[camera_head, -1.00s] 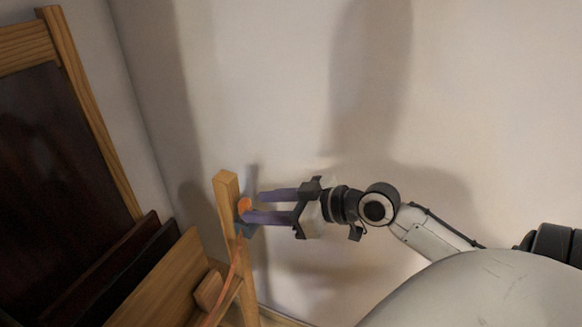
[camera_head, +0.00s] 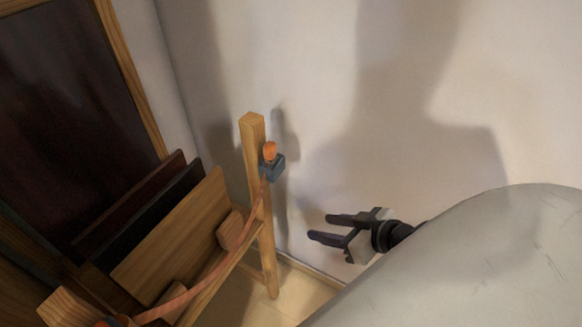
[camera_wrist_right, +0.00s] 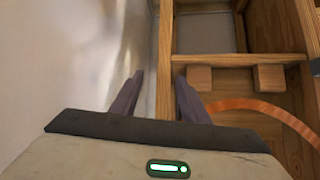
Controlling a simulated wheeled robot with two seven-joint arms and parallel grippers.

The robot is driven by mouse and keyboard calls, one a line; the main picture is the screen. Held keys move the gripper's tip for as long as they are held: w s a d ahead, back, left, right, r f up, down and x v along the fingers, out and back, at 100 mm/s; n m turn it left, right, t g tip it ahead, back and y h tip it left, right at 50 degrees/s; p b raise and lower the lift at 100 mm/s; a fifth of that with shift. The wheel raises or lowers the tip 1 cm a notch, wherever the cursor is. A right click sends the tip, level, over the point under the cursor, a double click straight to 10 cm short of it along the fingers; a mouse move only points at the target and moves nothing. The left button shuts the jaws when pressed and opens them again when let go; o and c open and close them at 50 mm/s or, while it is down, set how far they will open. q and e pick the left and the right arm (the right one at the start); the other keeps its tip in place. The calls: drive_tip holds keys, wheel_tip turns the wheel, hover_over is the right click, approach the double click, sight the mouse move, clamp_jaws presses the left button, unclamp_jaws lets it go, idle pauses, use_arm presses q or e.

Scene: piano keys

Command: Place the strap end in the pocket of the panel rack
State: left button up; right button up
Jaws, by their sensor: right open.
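The orange strap (camera_head: 221,269) runs from the lower left of the wooden panel rack (camera_head: 266,243) up to its right post. The strap end (camera_head: 270,150) sits at the blue-grey pocket (camera_head: 273,168) on that post, its orange tip showing above the rim. How deep it sits cannot be told. My right gripper (camera_head: 319,227) is open and empty, to the right of the post and lower than the pocket in the head view. In the right wrist view the open fingers (camera_wrist_right: 158,95) show with nothing held, and the strap (camera_wrist_right: 262,108) curves past on the right. My left gripper is not in view.
Several panels, including a light wooden one (camera_head: 175,240), lean in the rack. Small wooden blocks (camera_head: 231,230) stand on its rail. A pale wall (camera_head: 330,120) is behind, with free room right of the post.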

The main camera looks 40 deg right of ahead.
drive_tip(key=s+a+f, duration=0.3)
drive_tip(key=a+f, duration=0.3)
drive_tip(key=a, duration=0.2)
drive_tip(key=s+a+f+g, duration=0.1)
drive_tip(key=s+a+f, duration=0.2)
drive_tip(key=a+f, duration=0.3)
drive_tip(key=a, duration=0.2)
drive_tip(key=shift+a+n+g, duration=0.3)
drive_tip(key=shift+a+n, duration=0.1)
